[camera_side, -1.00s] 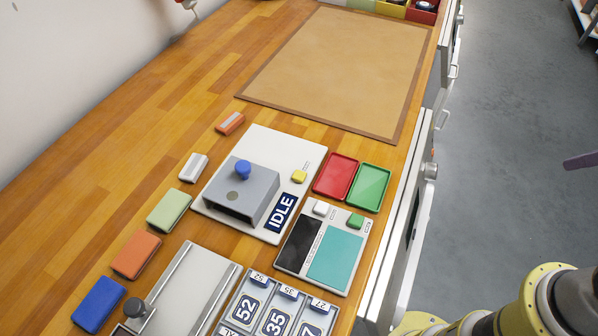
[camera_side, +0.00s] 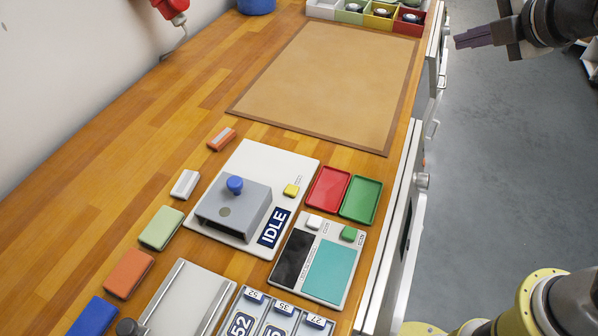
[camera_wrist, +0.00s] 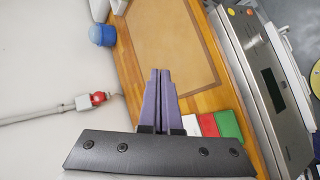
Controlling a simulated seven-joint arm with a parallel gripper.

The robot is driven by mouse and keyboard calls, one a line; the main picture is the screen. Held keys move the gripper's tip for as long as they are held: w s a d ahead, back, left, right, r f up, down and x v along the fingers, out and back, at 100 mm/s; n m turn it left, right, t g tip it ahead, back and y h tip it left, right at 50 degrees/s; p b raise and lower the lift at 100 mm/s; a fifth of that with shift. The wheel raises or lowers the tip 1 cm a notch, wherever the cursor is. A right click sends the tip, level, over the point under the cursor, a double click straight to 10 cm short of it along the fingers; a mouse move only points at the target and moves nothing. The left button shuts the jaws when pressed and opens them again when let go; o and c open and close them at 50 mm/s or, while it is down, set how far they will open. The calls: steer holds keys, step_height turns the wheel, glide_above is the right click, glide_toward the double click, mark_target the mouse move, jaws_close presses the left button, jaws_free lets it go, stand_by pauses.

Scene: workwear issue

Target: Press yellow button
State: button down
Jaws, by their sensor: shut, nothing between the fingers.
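The panel also carries a grey block with a blue knob (camera_side: 235,185) and a dark display reading IDLE (camera_side: 274,228). My gripper (camera_side: 458,41) is at the upper right of the side view, out past the bench edge and well apart from the button. Its purple fingers (camera_wrist: 160,75) are shut and empty in the wrist view. The yellow button cannot be made out in the wrist view.
A red tray (camera_side: 328,188) and a green tray (camera_side: 361,199) lie right of the panel. A second panel (camera_side: 325,285) with white and green buttons sits in front. Several coloured blocks line the left. The tan mat (camera_side: 325,80) behind is bare.

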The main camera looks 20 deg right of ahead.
steer(key=w+a+f+n+y, duration=0.15)
steer(key=w+a+n, duration=0.25)
steer(key=a, duration=0.4)
steer(key=n+g+y, duration=0.2)
steer(key=n+y, duration=0.1)
steer(key=n, duration=0.6)
glide_above(295, 194)
step_height(295, 194, down, 12)
steer(key=shift+r, duration=0.2)
steer(key=shift+f, duration=4.35)
steer(key=shift+f, duration=0.2)
steer(key=shift+f, duration=0.25)
